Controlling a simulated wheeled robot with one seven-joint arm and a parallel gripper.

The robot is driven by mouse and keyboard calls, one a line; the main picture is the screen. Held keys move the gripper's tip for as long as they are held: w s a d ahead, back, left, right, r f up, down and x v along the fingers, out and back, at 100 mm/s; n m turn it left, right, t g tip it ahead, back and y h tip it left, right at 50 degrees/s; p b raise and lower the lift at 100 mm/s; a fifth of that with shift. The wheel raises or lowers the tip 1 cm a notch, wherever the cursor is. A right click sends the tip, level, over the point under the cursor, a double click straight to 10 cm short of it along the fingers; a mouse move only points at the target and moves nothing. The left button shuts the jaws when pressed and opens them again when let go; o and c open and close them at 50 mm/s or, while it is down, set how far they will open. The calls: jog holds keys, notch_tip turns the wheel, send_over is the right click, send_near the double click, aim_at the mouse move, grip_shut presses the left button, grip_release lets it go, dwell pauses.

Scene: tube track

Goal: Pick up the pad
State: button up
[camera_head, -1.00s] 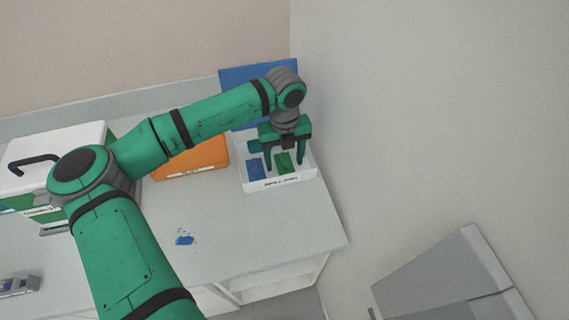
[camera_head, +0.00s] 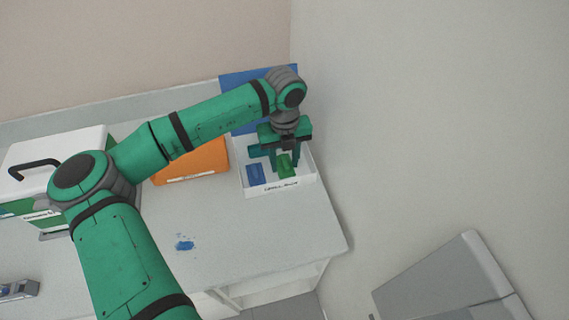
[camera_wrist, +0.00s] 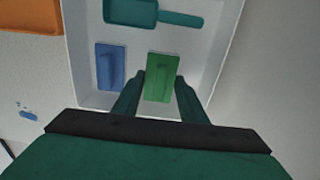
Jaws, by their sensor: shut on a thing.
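A green pad (camera_head: 287,168) with a raised block on top is in the white tray (camera_head: 243,188) at the right end of the counter. In the wrist view, the green pad (camera_wrist: 162,75) lies between the fingers of my gripper (camera_wrist: 160,88), one on each side. My gripper (camera_head: 285,162) is shut on the green pad in the tray. I cannot tell whether the pad is clear of the tray floor. A blue pad (camera_wrist: 110,68) lies to its left in the tray, apart from the gripper; it also shows in the head view (camera_head: 255,174).
A teal scoop (camera_wrist: 135,12) lies in the tray beyond the pads. An orange box (camera_head: 190,165) stands left of the tray, and a white case (camera_head: 70,150) farther left. A blue mark (camera_head: 185,244) is on the counter's clear front. A wall is close on the right.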

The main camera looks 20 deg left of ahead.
jog(key=s+r, duration=1.1)
jog(key=s, duration=0.3)
jog(key=shift+a+r, duration=0.2)
jog(key=shift+a, duration=0.25)
